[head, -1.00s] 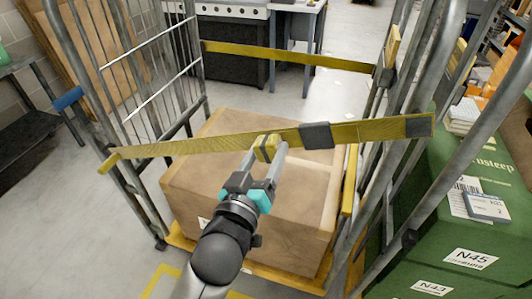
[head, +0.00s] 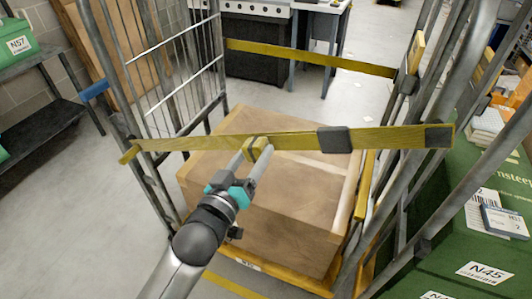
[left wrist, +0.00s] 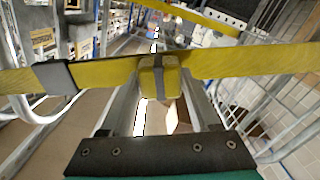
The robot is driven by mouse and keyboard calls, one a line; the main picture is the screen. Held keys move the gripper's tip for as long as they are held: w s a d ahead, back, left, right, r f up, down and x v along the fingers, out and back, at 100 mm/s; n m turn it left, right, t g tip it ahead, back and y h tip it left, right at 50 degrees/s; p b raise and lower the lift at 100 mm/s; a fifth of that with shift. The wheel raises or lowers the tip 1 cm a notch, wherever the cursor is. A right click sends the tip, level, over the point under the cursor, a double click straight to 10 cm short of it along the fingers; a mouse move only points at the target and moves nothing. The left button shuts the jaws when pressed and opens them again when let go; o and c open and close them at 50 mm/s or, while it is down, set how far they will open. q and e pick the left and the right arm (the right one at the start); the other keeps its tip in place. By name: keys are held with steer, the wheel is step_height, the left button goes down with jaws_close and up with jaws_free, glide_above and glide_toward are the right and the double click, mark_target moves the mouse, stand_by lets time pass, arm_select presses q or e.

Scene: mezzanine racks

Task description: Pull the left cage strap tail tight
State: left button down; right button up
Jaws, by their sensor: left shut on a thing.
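A yellow strap (head: 200,143) runs nearly straight across the front of the roll cage, from the left side frame to the right one, with a dark grey buckle (head: 335,140) on it. It also crosses the left wrist view (left wrist: 245,62). My left gripper (head: 257,150) is shut on a thick yellow strap tail (head: 258,147), left of the buckle at the strap's front. In the left wrist view the tail (left wrist: 160,77) is a yellow block with a grey band between my fingers. The strap behind it is partly hidden. My right gripper is not in view.
A large cardboard box (head: 285,215) stands in the cage below the strap. A second yellow strap (head: 310,58) spans the cage's far side. Green crates (head: 460,235) stand close on the right. The floor (head: 55,215) at left is clear.

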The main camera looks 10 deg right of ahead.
arm_select(q)
steer(key=shift+w+a+f, duration=0.15)
steer(key=shift+a+f, duration=0.05)
steer(key=shift+a, duration=0.1)
steer(key=shift+c, duration=1)
jaws_free()
steer(key=shift+o, duration=0.4)
steer(key=shift+r, duration=0.1)
steer(key=p+v, duration=0.1)
steer(key=v, duration=1.4)
